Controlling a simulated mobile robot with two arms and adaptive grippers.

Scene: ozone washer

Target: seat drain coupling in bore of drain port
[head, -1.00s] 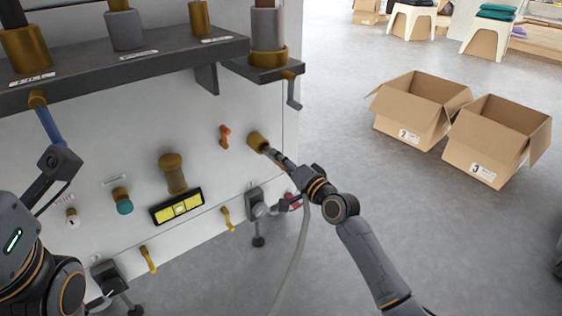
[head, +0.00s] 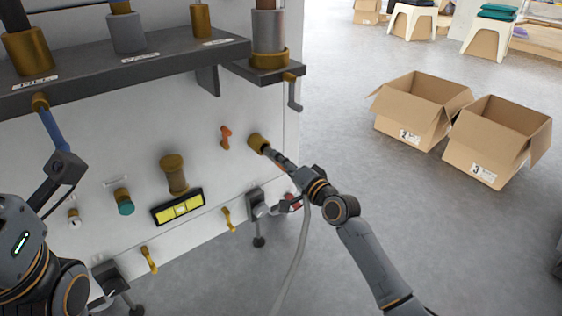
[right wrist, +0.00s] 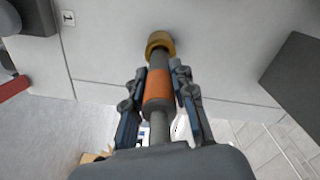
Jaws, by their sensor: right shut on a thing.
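The drain coupling (right wrist: 158,88) is a dark grey cylinder with an orange band and a grey hose behind it. My right gripper (right wrist: 161,100) is shut on it, one finger on each side. The drain port (right wrist: 160,42) is a brass collar on the white panel; it also shows in the head view (head: 258,142). The coupling's front end meets the port's mouth, roughly in line with it. How deep it sits in the bore is hidden. My right gripper (head: 287,163) is small in the head view. My left arm shows at the left edge, but its fingers are not visible.
An orange lever (head: 225,137) is just left of the port. A dark shelf (head: 150,62) with brass and grey cylinders juts out above. A levelling foot (head: 258,215) stands below. Two open cardboard boxes (head: 420,105) (head: 497,140) are on the floor at right.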

